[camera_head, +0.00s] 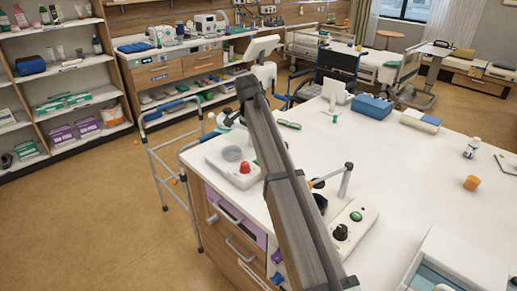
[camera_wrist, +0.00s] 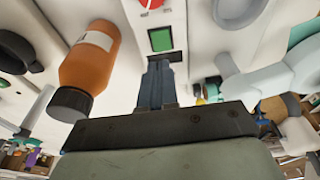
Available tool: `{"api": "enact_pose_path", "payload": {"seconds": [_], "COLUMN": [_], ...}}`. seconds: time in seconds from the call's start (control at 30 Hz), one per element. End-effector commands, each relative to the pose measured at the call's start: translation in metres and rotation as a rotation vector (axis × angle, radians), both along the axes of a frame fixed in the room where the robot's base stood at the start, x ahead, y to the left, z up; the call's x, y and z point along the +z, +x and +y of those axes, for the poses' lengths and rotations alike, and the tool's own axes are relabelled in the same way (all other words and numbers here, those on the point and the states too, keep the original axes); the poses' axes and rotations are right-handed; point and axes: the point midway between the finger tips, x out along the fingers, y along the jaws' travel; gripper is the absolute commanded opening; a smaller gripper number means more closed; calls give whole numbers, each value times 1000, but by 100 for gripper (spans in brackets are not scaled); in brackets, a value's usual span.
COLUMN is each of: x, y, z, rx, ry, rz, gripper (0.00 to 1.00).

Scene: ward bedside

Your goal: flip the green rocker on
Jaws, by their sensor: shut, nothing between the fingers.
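The green rocker (camera_wrist: 160,40) sits in a dark frame on a white panel, in the wrist view. A red dial (camera_wrist: 149,5) with small lettering is just above it, cut by the top edge. My gripper (camera_wrist: 158,63) is shut and empty. Its fingertips are in front of the frame's lower edge, just below the green face; I cannot tell if they touch. In the head view a white device (camera_head: 222,172) with a red knob (camera_head: 244,168) stands on the counter left of my arm. I cannot make out the rocker or my fingertips there.
An orange bottle (camera_wrist: 91,58) with a dark cap is close left of my fingers in the wrist view. In the head view another white box (camera_head: 336,252) carries a black knob and a round green button. A blue box (camera_head: 372,106) stands further back. The counter's middle is mostly clear.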

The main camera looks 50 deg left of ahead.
Motion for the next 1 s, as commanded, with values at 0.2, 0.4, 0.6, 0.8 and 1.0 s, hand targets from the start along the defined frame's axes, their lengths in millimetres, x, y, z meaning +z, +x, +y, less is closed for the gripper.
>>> {"api": "enact_pose_path", "payload": {"seconds": [0.2,0.4,0.6,0.8,1.0], "x": [38,56,62,61,64], "y": [-7,-10,-11,-11,-1], "z": [1,0,0,0,5], "rx": [0,0,-1,-1,-2], "ry": [2,0,0,0,0], "rz": [-1,0,0,0,-2], "gripper": [0,0,0,0,0]}}
